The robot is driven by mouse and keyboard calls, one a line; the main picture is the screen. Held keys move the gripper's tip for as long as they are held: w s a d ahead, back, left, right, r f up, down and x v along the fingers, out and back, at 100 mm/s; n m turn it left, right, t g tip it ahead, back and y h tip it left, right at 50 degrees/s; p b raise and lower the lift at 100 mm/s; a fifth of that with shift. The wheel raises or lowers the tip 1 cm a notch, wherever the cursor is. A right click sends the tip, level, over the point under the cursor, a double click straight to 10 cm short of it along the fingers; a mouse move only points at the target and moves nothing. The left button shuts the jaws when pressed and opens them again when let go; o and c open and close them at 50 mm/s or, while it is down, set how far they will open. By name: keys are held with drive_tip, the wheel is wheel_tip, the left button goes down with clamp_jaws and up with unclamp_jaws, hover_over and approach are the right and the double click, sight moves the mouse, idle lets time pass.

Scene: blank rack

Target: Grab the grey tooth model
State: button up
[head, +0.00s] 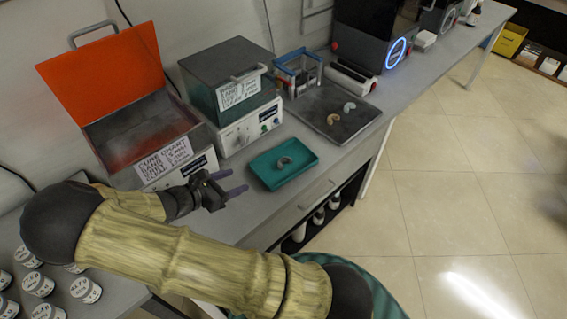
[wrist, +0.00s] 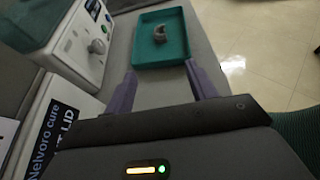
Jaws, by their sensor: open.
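A grey, curved tooth model (head: 284,162) lies in a shallow teal tray (head: 262,178) on the bench in the head view. In the wrist view the model (wrist: 160,33) shows near the top, inside the tray (wrist: 142,62), beyond my fingertips. My gripper (head: 236,181) is open and empty, just left of the tray, its purple fingers pointing towards it. The wrist view shows both fingers (wrist: 160,70) spread apart with the tray's near edge ahead of them. Neither finger touches the model.
A dark tray (head: 318,133) behind holds two other curved models (head: 333,118), (head: 349,107). A curing unit with an open orange lid (head: 105,75) and a grey-lidded box (head: 228,75) stand behind my gripper. White-lidded jars (head: 85,290) stand at lower left. The bench edge lies right of the teal tray.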

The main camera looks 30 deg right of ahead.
drive_tip(key=shift+d, duration=0.1)
approach(275, 170)
drive_tip(key=d, duration=0.2)
drive_tip(key=w+d, duration=0.1)
drive_tip(key=d, duration=0.1)
drive_tip(key=shift+d+r, duration=0.15)
drive_tip(key=shift+r, duration=0.05)
drive_tip(key=shift+d+p, duration=0.1)
drive_tip(key=shift+p, duration=0.2)
drive_tip(key=x, duration=0.5)
drive_tip(key=shift+w+p, duration=0.1)
drive_tip(key=shift+p, duration=0.2)
drive_tip(key=shift+c, duration=0.5)
drive_tip(key=c, duration=0.9)
